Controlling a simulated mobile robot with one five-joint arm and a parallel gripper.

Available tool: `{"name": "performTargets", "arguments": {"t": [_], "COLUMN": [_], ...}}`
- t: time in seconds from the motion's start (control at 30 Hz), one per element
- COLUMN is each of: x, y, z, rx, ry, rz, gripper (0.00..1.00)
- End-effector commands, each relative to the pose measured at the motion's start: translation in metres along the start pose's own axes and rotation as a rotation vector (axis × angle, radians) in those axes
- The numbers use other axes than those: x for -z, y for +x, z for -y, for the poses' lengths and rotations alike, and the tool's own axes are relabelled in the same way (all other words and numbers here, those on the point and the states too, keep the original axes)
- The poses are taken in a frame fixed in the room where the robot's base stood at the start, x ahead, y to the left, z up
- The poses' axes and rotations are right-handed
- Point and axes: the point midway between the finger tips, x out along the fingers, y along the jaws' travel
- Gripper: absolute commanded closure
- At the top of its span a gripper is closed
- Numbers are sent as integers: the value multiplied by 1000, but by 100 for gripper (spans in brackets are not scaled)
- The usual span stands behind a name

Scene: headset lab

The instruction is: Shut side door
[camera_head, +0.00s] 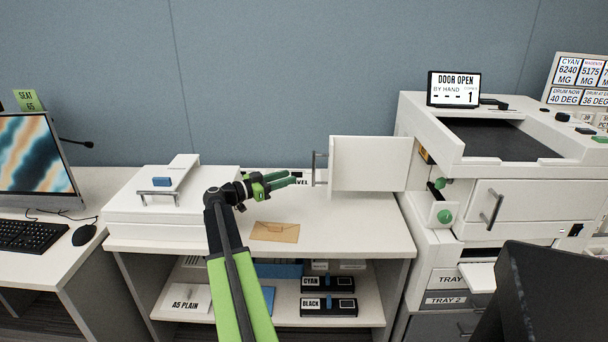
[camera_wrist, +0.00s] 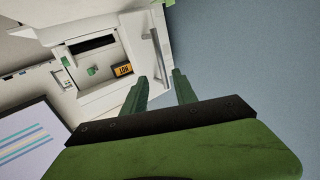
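The side door (camera_head: 372,163) is a white panel standing open, swung out to the left of the large white printer (camera_head: 520,203). Its grey bar handle (camera_head: 319,168) is at the door's left edge in the head view. My gripper (camera_head: 293,177) is just left of the handle, above the middle counter, pointing right. In the wrist view the two green fingers of my gripper (camera_wrist: 159,84) are apart and empty. The grey handle (camera_wrist: 156,58) shows just beyond them, roughly in line with the gap. Contact with it cannot be made out.
A small display (camera_head: 454,90) on the printer reads DOOR OPEN, BY HAND. A brown envelope (camera_head: 275,231) lies on the counter (camera_head: 350,236) below my gripper. A white lidded device (camera_head: 165,211) stands at left. A dark block (camera_head: 540,300) fills the lower right.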

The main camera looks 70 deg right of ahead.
Motion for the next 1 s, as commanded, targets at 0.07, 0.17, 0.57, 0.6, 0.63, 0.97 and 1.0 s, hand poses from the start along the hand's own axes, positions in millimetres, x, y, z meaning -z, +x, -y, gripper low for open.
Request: {"name": "performTargets", "arguments": {"t": [0.07, 0.17, 0.57, 0.6, 0.63, 0.97, 1.0], "x": [1, 1, 0, 0, 0, 0, 0], "y": [1, 10, 96, 102, 106, 119, 119], "z": [0, 0, 1, 1, 1, 1, 1], "rx": [0, 0, -1, 0, 1, 3, 3], "ry": [0, -1, -2, -2, -3, -3, -3], "rz": [0, 1, 3, 3, 3, 3, 3], "gripper": [66, 66, 66, 66, 66, 66, 66]}}
